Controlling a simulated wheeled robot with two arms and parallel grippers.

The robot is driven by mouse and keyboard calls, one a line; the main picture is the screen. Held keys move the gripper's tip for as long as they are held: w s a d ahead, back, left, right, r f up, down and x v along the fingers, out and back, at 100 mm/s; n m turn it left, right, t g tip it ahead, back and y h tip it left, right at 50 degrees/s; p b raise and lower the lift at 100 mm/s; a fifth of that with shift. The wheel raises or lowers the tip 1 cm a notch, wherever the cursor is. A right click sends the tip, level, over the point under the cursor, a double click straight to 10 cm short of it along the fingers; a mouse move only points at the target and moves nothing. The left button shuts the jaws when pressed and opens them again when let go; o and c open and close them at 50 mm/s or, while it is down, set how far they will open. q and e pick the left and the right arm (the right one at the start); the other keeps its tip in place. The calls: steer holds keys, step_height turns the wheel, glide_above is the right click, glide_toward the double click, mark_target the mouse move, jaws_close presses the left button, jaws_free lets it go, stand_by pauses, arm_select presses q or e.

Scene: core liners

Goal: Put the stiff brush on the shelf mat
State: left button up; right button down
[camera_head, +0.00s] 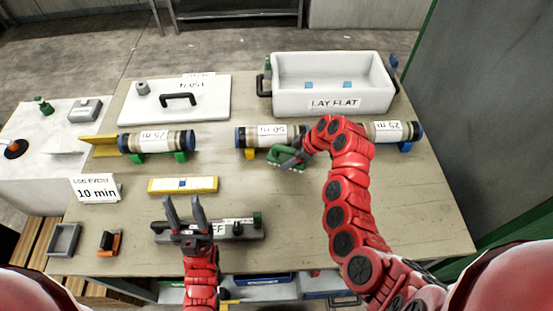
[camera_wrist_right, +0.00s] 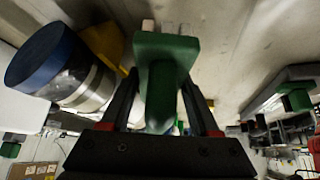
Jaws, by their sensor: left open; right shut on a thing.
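The green thing in my right gripper (camera_head: 287,160), which looks like the stiff brush, is held over the table near the 50 m core tube. In the right wrist view the brush (camera_wrist_right: 163,58) is a green block and handle between the two dark fingers, with pale tufts at its far end. My right gripper (camera_wrist_right: 160,105) is shut on it. My left gripper (camera_head: 184,208) is open and empty, above a grey tool with a label. I cannot make out the shelf mat in either view.
Core tubes marked 75 m (camera_head: 160,141), 50 m (camera_head: 262,135) and 25 m (camera_head: 398,131) lie across the table. A white LAY FLAT tub (camera_head: 330,103) stands at the back right. A yellow level (camera_head: 205,184) lies left of centre. The table's right front is largely clear.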

mark_target(277, 160)
steer(key=shift+w+a+f, duration=0.3)
steer(key=shift+a+f, duration=0.15)
steer(key=shift+a, duration=0.2)
steer(key=shift+w+a+f+b, duration=0.2)
steer(key=shift+a+f+b, duration=0.3)
steer(key=shift+a+b, duration=0.05)
steer(key=shift+w+a+f+b, duration=0.2)
steer(key=shift+a+f+b, duration=0.25)
steer(key=shift+a+b, duration=0.05)
steer(key=shift+a, duration=0.15)
steer(key=shift+w, duration=0.1)
steer(key=shift+f, duration=0.2)
steer(key=shift+c, duration=2)
jaws_free()
steer(key=shift+r, duration=0.1)
